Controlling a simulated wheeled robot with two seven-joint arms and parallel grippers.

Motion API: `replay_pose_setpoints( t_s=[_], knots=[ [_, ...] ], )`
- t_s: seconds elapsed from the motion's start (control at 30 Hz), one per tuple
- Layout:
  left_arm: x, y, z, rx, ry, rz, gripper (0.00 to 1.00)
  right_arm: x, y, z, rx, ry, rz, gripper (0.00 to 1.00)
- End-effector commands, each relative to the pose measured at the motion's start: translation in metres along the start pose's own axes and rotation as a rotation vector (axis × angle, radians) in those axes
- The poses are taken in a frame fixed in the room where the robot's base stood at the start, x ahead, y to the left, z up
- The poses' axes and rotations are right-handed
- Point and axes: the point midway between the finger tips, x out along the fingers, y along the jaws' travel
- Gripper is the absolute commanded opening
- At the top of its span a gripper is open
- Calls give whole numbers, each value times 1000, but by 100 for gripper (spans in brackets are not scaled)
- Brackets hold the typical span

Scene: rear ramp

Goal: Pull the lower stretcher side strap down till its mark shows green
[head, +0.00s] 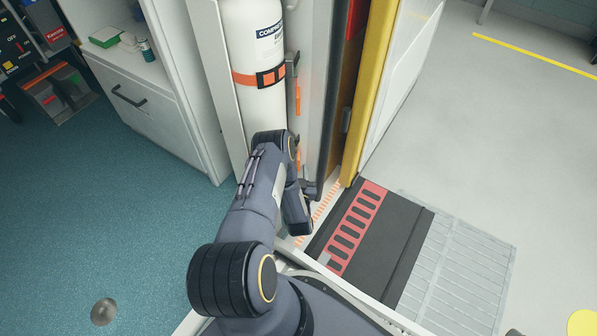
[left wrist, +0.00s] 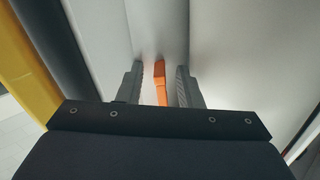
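An orange strap piece (left wrist: 160,82) shows in the left wrist view against a pale panel, between the two grey fingers of my left gripper (left wrist: 161,72). The fingers stand apart, with a visible gap on each side of the strap. In the head view my left gripper (head: 309,189) is low beside the wall, partly hidden by its own wrist. Two orange strap parts show on that wall, an upper one (head: 298,98) and a lower one (head: 298,156), the lower partly covered by my arm. No green mark is visible. My right gripper is not in view.
A white cylinder (head: 252,45) with an orange band stands left of the straps. A yellow post (head: 372,85) rises to the right. A dark step with a red slotted strip (head: 355,228) and a metal grating (head: 462,268) lie at lower right. Open floor lies left.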

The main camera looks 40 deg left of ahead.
Motion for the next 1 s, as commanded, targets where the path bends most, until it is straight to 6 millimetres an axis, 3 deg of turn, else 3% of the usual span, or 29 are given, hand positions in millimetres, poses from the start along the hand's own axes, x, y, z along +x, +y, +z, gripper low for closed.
replay_pose_setpoints(
  t_s=[0.27, 0.53, 0.8, 1.0],
  knots=[
    [2, 0, -1, 0, 1, 0, 33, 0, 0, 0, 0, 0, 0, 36],
    [2, 0, -1, 0, 0, 0, 0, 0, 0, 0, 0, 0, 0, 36],
    [1, 0, 0, 0, 0, 1, 0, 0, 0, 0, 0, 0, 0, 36],
    [0, 6, 26, 3, -3, 3, 0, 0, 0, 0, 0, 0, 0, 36]
  ],
)
